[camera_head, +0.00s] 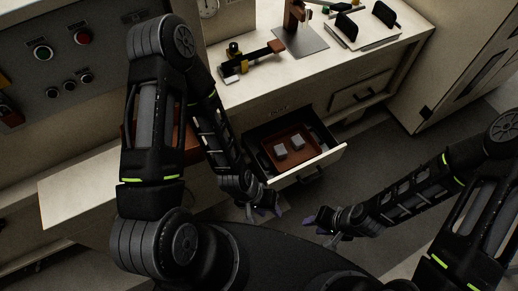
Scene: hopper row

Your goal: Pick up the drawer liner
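The drawer liner (273,154) looks like a shallow reddish-brown tray lying in the open drawer (339,152). Two small grey blocks (281,151) (296,143) sit in it. Part of the liner's left side is close to my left forearm. My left gripper (264,212) is in front of the drawer at its near left corner, apart from the liner; its fingers look spread and empty. My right gripper (322,228) is further right and nearer to me, clear of the drawer, with its fingers spread and empty.
The worktop (262,92) above the drawer holds a brown-handled tool (262,54), a stand on a grey plate (300,42) and a tray with black pieces (368,30). A control panel (60,60) is at left. Dark floor right of the drawer is free.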

